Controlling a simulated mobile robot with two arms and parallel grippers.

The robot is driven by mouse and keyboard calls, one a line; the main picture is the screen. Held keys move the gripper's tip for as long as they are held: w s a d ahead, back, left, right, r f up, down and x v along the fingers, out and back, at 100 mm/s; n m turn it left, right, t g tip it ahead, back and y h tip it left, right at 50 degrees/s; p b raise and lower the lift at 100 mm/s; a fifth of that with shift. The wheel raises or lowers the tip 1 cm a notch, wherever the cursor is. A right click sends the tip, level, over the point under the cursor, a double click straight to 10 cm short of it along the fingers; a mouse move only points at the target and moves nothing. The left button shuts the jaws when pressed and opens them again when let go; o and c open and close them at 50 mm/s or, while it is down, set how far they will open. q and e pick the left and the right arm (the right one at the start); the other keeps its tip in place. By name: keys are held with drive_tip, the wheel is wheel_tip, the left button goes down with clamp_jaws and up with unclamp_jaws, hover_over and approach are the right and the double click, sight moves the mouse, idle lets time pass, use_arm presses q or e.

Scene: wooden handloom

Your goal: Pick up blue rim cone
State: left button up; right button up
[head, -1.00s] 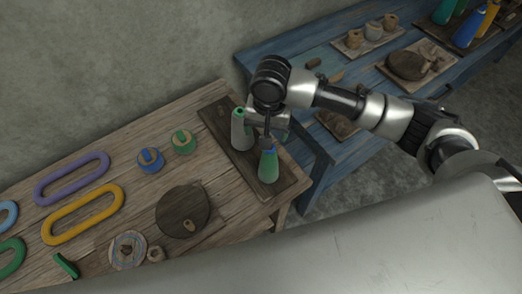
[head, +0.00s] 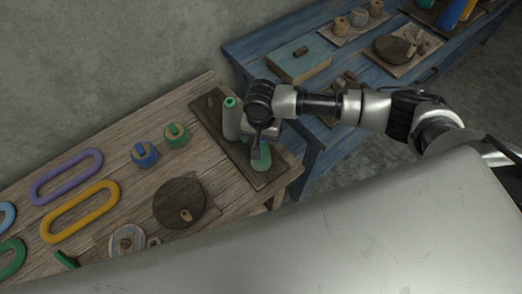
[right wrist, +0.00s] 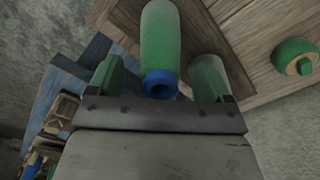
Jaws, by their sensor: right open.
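The blue rim cone (head: 261,159) is green and stands on a dark wooden board (head: 274,179) at the right end of the near table. My right gripper (head: 257,147) is above it and hides its top in the head view. In the right wrist view the cone (right wrist: 161,42) shows its blue rim towards me, between the two open fingers (right wrist: 161,75). A gap shows on each side, and the fingers are not closed on it. A grey cone with a green top (head: 231,119) stands just left of the gripper. My left gripper is not in view.
Blue and green knobs (head: 145,154), a dark round disc (head: 180,203), and purple and yellow rings (head: 82,209) lie further left on the table. A blue bench (head: 330,140) behind holds a teal-topped box (head: 300,62) and small pots.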

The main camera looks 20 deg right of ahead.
drive_tip(key=shift+f, duration=0.5)
drive_tip(key=c, duration=1.2)
drive_tip(key=shift+c, duration=0.7)
drive_tip(key=shift+r, duration=0.15)
